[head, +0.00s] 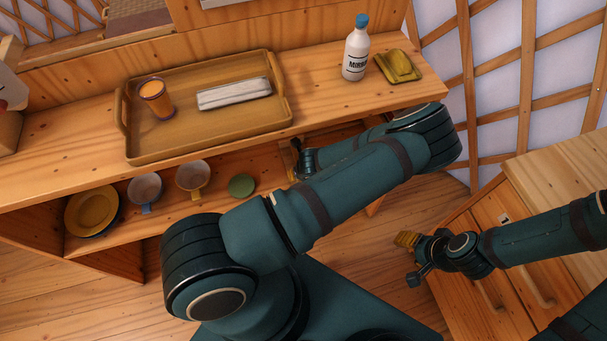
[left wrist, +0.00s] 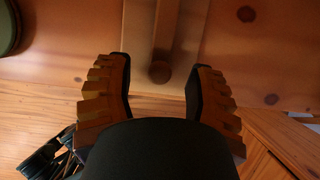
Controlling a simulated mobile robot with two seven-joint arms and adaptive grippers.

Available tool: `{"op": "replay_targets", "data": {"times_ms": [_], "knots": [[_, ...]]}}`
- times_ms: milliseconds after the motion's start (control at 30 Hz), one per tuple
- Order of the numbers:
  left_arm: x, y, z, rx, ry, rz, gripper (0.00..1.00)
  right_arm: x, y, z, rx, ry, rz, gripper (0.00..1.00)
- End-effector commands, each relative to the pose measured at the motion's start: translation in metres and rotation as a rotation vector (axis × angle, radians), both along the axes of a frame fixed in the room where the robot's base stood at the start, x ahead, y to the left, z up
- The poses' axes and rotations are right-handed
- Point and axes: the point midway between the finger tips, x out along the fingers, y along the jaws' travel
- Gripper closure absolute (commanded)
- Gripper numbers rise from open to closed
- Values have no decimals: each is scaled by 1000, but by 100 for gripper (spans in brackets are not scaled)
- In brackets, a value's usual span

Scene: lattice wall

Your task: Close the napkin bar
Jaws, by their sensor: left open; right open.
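A pale wooden board (left wrist: 190,45) with a darker wooden bar (left wrist: 166,30) ending in a round knob (left wrist: 160,72) shows in the left wrist view. I take this for the napkin bar; how far it is open I cannot tell. My left gripper (left wrist: 158,75) is open, its fingers on either side of the knob. Whether they touch it is unclear. In the head view this gripper (head: 302,160) is at the lower shelf, mostly hidden by my arm. A folded white napkin (head: 234,93) lies on the tray (head: 140,146). My right gripper (head: 408,259) is open and empty, beside the cabinet.
A white bottle (head: 356,50) and a yellow dish (head: 398,67) stand on the right of the counter. The lower shelf holds yellow plates (head: 92,211), two mugs (head: 193,178) and a green round item (head: 241,185). A cabinet (head: 560,170) is at right.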

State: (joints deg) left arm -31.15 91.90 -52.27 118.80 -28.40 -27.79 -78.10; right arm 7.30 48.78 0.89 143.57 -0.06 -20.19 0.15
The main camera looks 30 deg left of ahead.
Motion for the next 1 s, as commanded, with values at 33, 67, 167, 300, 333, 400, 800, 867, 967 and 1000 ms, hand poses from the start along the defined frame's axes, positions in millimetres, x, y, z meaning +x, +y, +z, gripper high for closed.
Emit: {"op": "replay_targets", "data": {"times_ms": [33,67,167,300,333,400,800,867,967,1000], "knots": [[1,2,-5,1,1,0,46,0,0,-2,0,-1,0,47],[1,2,-7,1,1,0,46,1,0,-2,0,-1,0,47],[3,3,-11,0,0,1,46,1,0,-3,0,-2,-1,47],[3,4,-11,0,0,1,46,1,0,-3,0,-2,-1,47],[3,4,-11,0,0,1,46,1,0,-3,0,-2,-1,47],[3,4,-11,0,0,1,46,1,0,-3,0,-2,-1,47],[3,4,-11,0,0,1,100,1,0,-3,0,-2,-1,47],[3,4,-11,0,0,1,100,1,0,-3,0,-2,-1,47],[3,4,-7,0,-1,2,100,1,0,1,0,-1,0,47],[3,4,-4,0,-1,2,100,0,0,3,0,0,0,47]]}}
